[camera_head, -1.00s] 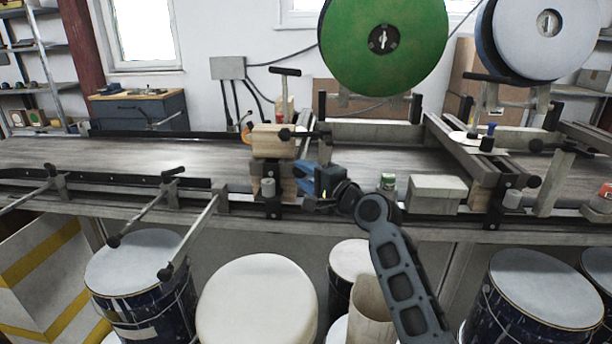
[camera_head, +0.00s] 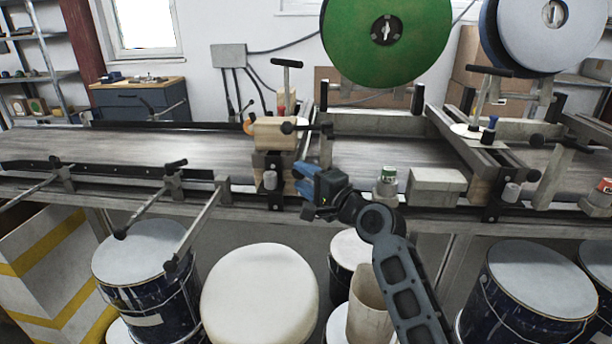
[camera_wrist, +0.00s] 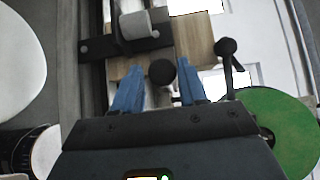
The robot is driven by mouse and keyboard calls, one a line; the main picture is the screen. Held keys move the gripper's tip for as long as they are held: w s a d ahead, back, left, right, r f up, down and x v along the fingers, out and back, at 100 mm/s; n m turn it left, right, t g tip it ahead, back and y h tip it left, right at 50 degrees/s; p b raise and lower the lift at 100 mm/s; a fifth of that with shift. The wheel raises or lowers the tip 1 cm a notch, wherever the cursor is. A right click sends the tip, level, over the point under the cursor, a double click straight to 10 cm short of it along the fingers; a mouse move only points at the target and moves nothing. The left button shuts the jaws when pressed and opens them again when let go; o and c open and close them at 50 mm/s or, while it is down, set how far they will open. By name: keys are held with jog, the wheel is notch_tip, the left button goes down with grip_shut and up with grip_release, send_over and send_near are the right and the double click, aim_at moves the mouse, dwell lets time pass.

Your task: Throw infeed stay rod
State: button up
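My gripper (camera_head: 306,180) is at the front of the conveyor, beside the wooden block stand (camera_head: 276,135). Its two blue fingers are apart in the wrist view (camera_wrist: 158,92). A round black knob (camera_wrist: 162,72) shows between the fingertips, with a gap on each side; I cannot tell its depth. My gripper hides this knob in the head view. A second black knob on a rod (camera_head: 288,128) sticks out level near the block's top; it also shows in the wrist view (camera_wrist: 226,47). No label shows which is the infeed stay rod.
Rods with black handles (camera_head: 175,163) stick out from the left front rail. A grey roller (camera_wrist: 138,25) sits on a black bracket near the fingers. A green disc (camera_head: 385,40) hangs above. Drums (camera_head: 148,250) and a round white-topped seat (camera_head: 258,290) stand below.

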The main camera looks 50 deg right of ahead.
jog(key=o, duration=0.3)
jog(key=s+b, duration=0.1)
jog(key=s, duration=0.6)
jog(key=shift+s+a, duration=0.35)
jog(key=shift+a, duration=0.1)
